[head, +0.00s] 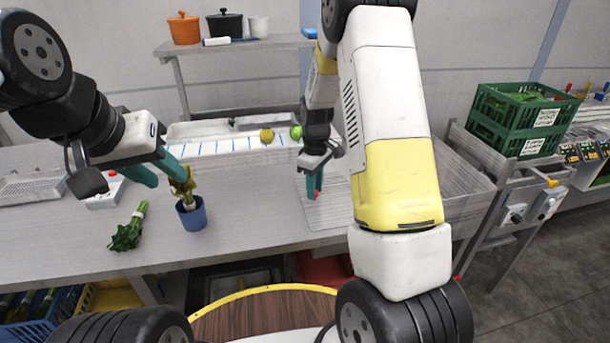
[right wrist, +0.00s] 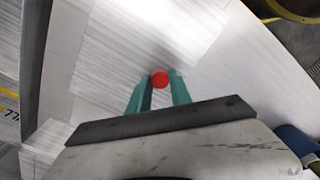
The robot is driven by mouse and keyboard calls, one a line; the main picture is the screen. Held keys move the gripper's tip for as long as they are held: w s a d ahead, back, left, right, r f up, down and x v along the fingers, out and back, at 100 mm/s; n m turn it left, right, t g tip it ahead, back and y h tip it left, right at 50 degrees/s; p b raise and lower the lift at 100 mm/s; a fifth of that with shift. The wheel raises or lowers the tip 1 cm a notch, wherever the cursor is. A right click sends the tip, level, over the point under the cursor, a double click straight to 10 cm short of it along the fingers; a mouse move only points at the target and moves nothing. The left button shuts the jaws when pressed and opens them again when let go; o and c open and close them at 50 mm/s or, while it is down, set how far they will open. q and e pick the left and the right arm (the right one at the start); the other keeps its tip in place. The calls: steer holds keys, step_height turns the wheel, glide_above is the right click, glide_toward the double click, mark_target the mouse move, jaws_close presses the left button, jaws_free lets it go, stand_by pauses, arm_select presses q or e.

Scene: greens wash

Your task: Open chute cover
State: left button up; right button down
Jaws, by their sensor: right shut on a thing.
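The chute cover (head: 335,212) is a pale ribbed metal panel that looks flat in the grey worktop, partly hidden behind my right arm. Its small red knob (head: 317,195) is between the teal fingertips of my right gripper (head: 314,188). The right wrist view shows the red knob (right wrist: 159,78) held between the fingertips of the right gripper (right wrist: 160,88), with the ribbed panel (right wrist: 110,50) around it. My left gripper (head: 170,181) has its teal fingers spread apart, close to wilted brownish greens (head: 183,187) in a blue cup (head: 192,214).
A bunch of greens (head: 128,230) lies on the worktop (head: 60,240) at left. A white trough (head: 225,146) with two round vegetables runs along the back. A sink basin (head: 460,180) and green crates (head: 518,115) stand at right. A blue crate (head: 40,325) is below at left.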

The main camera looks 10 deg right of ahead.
stand_by(0.5)
steer(key=a, duration=1.5)
steer(key=shift+s+a+r, duration=0.1)
steer(key=shift+s+a, duration=0.05)
steer(key=shift+a, duration=0.1)
steer(key=c, duration=1.2)
jaws_free()
steer(key=shift+o, duration=0.2)
step_height(320, 180, up, 8)
